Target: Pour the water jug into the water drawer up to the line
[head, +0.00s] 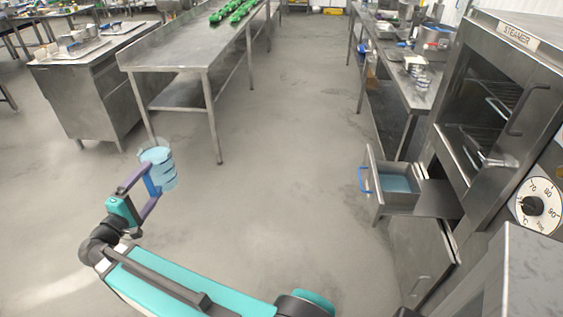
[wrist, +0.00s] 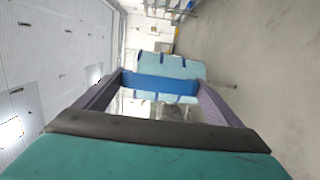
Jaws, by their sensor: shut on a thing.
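My gripper (head: 143,184) is at the left in the head view, shut on the blue handle of the water jug (head: 163,166). The jug is clear light blue with darker bands, and is held in the air above the floor. In the wrist view the jug (wrist: 170,66) shows beyond the fingers, with its blue handle (wrist: 160,86) between them. The water drawer (head: 399,199) is pulled out from the steamer at the right and has a blue handle. Light blue water (head: 394,183) shows in it. The fill line cannot be made out. The jug is well left of the drawer.
The steamer (head: 495,95), with a dial, stands at the right. A steel table (head: 185,55) with green items is at the upper left, close behind the jug. A side counter (head: 405,85) holds pans behind the drawer. Open floor (head: 285,170) lies between jug and drawer.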

